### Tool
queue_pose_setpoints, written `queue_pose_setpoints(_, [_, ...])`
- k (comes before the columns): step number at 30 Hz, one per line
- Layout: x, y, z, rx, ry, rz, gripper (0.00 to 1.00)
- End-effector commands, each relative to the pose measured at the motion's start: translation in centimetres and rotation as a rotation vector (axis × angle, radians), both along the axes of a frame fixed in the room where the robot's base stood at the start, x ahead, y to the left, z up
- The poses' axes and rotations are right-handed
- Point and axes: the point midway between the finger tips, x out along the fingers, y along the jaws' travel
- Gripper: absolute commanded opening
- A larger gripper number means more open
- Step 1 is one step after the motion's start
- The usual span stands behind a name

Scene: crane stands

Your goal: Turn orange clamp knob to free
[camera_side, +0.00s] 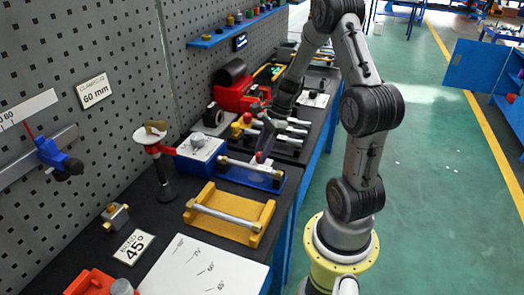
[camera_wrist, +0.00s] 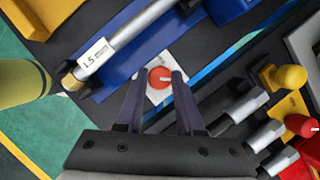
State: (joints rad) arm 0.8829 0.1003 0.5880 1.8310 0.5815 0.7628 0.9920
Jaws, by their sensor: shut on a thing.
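The orange-red clamp knob (camera_wrist: 160,77) is round and has a white pointer mark pointing to the right in the wrist view. It sits on a small white plate (camera_wrist: 152,95) beside the blue cradle (camera_wrist: 130,62), which carries a grey bar labelled 1.5 (camera_wrist: 125,35). My gripper (camera_wrist: 158,77) has its two dark fingers on either side of the knob and is shut on it. In the side view my gripper (camera_side: 262,152) points down at the blue cradle (camera_side: 240,179), and the knob is mostly covered by the fingers. Plate lettering is unreadable.
A yellow cradle with a grey bar (camera_side: 257,230) stands nearer the camera. Several bars with grey ends (camera_wrist: 245,105) and yellow and red knobs stand close to my gripper's right in the wrist view. A blue box (camera_side: 201,154) and the pegboard wall are left in the side view.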

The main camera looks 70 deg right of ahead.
Motion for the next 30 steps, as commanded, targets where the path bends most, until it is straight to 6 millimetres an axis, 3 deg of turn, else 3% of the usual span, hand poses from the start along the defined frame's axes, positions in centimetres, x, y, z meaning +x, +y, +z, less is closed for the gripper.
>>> queue_pose_setpoints(8, [0.16,-0.12,0.09,-0.001,-0.001,0.151,0.0])
queue_pose_setpoints(30, [0.56,-0.16,0.11,0.001,-0.001,0.845,0.0])
